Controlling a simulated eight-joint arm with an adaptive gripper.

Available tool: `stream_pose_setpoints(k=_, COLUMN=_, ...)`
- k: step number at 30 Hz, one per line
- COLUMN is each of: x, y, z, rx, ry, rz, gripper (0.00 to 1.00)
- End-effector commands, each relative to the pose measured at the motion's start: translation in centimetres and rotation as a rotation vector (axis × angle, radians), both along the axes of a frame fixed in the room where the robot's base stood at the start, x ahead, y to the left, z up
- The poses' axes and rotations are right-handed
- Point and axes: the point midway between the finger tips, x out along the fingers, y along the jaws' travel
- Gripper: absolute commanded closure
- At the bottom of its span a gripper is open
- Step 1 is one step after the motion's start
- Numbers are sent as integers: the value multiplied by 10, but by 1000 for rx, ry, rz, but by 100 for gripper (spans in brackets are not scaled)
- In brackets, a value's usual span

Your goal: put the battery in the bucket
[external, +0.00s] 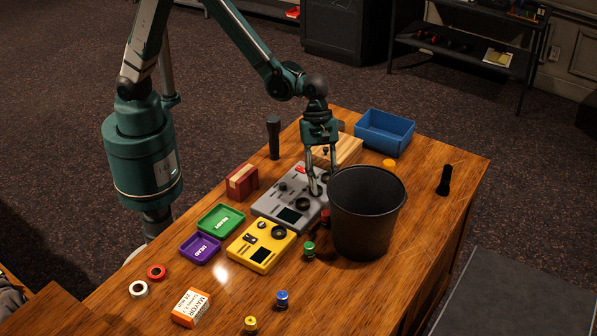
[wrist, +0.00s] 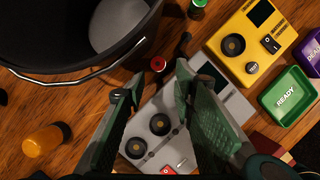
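The black bucket (external: 367,215) stands upright on the desk; its mouth and wire handle show at upper left of the wrist view (wrist: 35,55). Several small battery-like cylinders stand in front of it: green (external: 309,252), blue (external: 282,300) and yellow (external: 250,324). A red one (external: 325,219) is beside the bucket, partly hidden by it; its round red end shows between my fingertips in the wrist view (wrist: 158,64). Which one is meant I cannot tell. My gripper (external: 318,188) is open and empty, pointing down over the grey device; its spread fingers also show in the wrist view (wrist: 160,82).
The grey device (external: 272,213) lies below my gripper, with a yellow device (external: 261,246) in front. Green (external: 221,220) and purple (external: 200,249) trays lie left.

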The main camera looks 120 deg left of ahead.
Motion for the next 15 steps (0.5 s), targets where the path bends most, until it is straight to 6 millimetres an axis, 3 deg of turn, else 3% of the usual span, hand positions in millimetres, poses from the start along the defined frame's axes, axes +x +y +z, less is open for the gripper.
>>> stream_pose_setpoints(k=15, x=4, y=1, z=-8, rx=-15, ry=14, rz=31, gripper=73)
